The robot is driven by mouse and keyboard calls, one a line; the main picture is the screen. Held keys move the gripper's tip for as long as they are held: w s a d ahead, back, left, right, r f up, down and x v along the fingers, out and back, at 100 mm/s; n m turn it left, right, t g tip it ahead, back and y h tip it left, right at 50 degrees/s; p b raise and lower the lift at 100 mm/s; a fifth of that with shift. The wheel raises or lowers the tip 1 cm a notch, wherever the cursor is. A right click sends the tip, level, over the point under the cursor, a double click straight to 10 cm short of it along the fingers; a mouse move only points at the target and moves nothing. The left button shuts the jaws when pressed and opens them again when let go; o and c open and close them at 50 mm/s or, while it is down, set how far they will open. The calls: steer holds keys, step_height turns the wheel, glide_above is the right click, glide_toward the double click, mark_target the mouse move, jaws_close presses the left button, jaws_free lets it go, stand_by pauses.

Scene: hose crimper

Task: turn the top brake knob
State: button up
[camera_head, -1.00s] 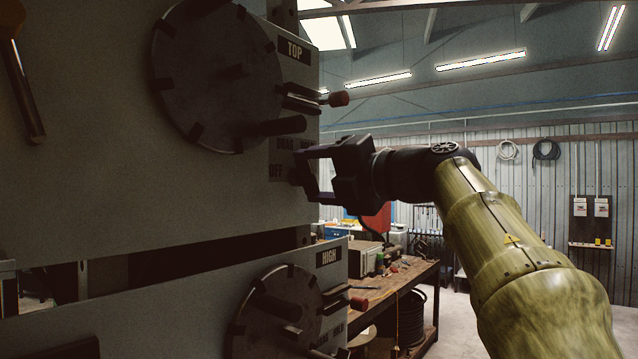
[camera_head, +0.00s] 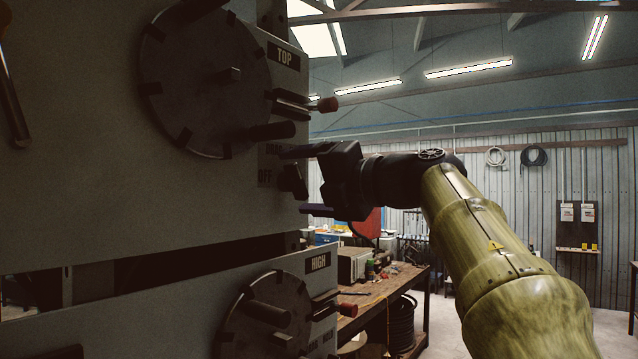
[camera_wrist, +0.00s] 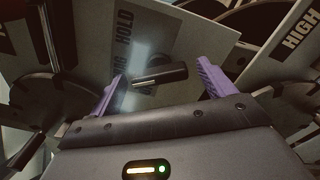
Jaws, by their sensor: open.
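The top brake knob (camera_head: 293,180) is a small dark bar-shaped knob beside the DRAG and OFF lettering, low on the right edge of the upper panel. My gripper (camera_head: 291,181) is open, with one finger above the knob and one below it in the head view. In the wrist view the knob (camera_wrist: 160,76) lies between the two purple fingers of my gripper (camera_wrist: 162,70), with a gap visible on each side. The HOLD lettering shows behind it. How deep the knob sits between the fingers is hard to tell.
A workbench (camera_head: 395,290) stands behind.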

steer(key=b+v, duration=0.4)
steer(key=v, duration=1.3)
steer(key=shift+d, duration=0.15)
